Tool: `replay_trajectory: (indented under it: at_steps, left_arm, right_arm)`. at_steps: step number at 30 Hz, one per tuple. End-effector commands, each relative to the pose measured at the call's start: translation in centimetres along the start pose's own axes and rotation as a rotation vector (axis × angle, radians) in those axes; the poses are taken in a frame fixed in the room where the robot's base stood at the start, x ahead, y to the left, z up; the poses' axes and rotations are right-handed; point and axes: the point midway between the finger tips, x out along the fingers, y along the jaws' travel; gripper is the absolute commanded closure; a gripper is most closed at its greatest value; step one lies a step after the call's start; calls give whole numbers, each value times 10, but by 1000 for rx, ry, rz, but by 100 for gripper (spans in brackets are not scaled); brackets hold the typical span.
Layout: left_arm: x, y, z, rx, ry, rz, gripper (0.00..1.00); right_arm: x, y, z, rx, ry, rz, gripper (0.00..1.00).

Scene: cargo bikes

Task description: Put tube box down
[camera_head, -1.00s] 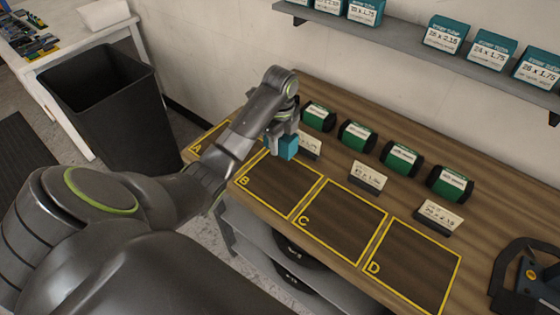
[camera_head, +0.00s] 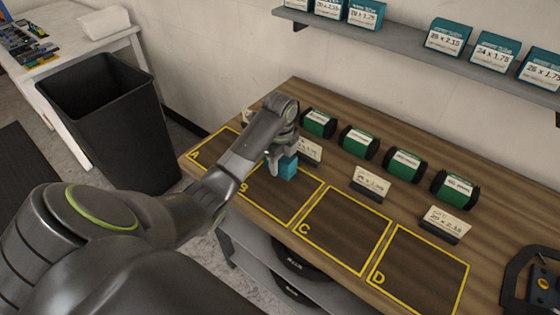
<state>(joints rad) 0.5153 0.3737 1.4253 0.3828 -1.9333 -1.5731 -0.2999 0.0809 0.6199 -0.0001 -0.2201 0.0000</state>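My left gripper (camera_head: 277,162) reaches over the wooden bench from the left. It is shut on a small teal tube box (camera_head: 288,167), which shows at its fingertips over the far part of the yellow-outlined area B (camera_head: 284,201). I cannot tell whether the box touches the bench. The arm covers part of areas A (camera_head: 212,147) and B. Areas C (camera_head: 345,228) and D (camera_head: 420,272) are empty. My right gripper is not in view.
Several green-and-black rolls (camera_head: 405,164) and white size cards (camera_head: 371,183) stand behind the areas. More teal boxes (camera_head: 494,51) stand on the wall shelf (camera_head: 400,50). A black bin (camera_head: 110,118) stands left of the bench. A dark tool (camera_head: 540,283) lies at the right.

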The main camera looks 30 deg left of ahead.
Motion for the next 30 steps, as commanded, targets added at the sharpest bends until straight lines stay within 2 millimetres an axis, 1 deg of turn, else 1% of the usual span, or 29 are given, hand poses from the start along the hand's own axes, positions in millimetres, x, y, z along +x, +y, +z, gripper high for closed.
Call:
replay_trajectory:
  at_steps: [1, 4, 5, 13, 17, 20, 23, 24, 30]
  left_arm:
    - [0, 0, 0, 0, 0, 1, 53]
    - [0, 0, 0, 0, 0, 1, 40]
    - [0, 0, 0, 0, 0, 1, 38]
    - [0, 0, 0, 0, 0, 1, 38]
    - [-5, 0, 0, 0, 0, 0, 38]
    - [-14, 0, 0, 0, 0, -2, 38]
    - [-28, -1, 0, 1, -1, -4, 38]
    - [-36, 0, 0, 0, 0, 0, 38]
    - [-60, 0, 0, 0, 1, 1, 38]
  right_arm:
    - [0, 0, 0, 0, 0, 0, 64]
    - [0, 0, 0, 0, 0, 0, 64]
    - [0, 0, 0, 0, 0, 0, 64]
    - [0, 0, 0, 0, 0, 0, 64]
    - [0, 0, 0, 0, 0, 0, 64]
    - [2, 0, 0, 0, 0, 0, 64]
    - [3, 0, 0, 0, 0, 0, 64]
    - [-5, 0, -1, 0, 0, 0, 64]
    - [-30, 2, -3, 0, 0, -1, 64]
